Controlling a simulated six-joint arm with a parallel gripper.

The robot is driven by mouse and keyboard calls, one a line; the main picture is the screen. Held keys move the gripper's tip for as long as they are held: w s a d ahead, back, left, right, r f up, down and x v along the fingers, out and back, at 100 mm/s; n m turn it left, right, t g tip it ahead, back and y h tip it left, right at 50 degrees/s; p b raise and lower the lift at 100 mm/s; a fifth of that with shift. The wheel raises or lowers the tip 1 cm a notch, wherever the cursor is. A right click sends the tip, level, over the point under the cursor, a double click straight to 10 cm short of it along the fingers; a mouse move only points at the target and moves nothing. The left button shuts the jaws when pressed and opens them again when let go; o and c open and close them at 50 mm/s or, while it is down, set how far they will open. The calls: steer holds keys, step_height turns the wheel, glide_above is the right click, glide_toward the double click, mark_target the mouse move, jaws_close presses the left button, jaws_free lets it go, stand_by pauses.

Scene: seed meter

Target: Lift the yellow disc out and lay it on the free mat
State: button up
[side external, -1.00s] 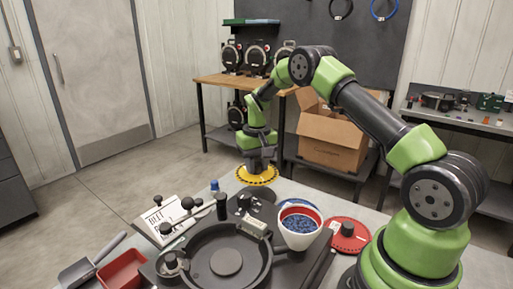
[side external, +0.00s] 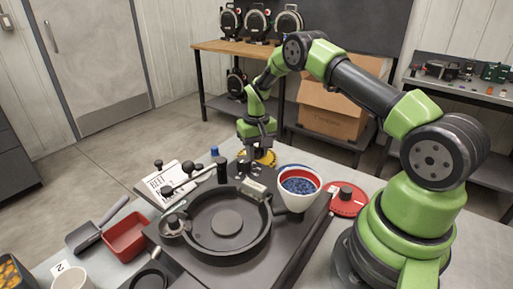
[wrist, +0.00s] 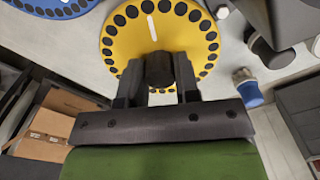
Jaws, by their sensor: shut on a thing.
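My gripper (wrist: 160,85) is shut on the black knob of the yellow disc (wrist: 112,42), which has a ring of dark holes and a white line. In the side view the yellow disc (side external: 268,158) is low behind the black meter housing (side external: 203,257), under my gripper (side external: 257,145). Its lower part is hidden there. The housing's round chamber is open, with a raised hub (side external: 227,222) and no disc in it. I cannot tell whether the yellow disc touches the surface beneath. The free mat is not clearly visible.
A white cup of blue seeds (side external: 299,188) stands at the housing's right. A red disc (side external: 346,198) lies farther right. A blue disc (wrist: 50,5) lies left of the yellow one. A blue-capped bottle (wrist: 248,88) stands to its right. A red tray (side external: 125,237) is at left.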

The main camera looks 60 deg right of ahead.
steer(key=shift+f, duration=0.5)
stand_by(0.5)
steer(key=o, duration=1.3)
steer(key=shift+r, duration=0.1)
steer(key=shift+r, duration=2.9)
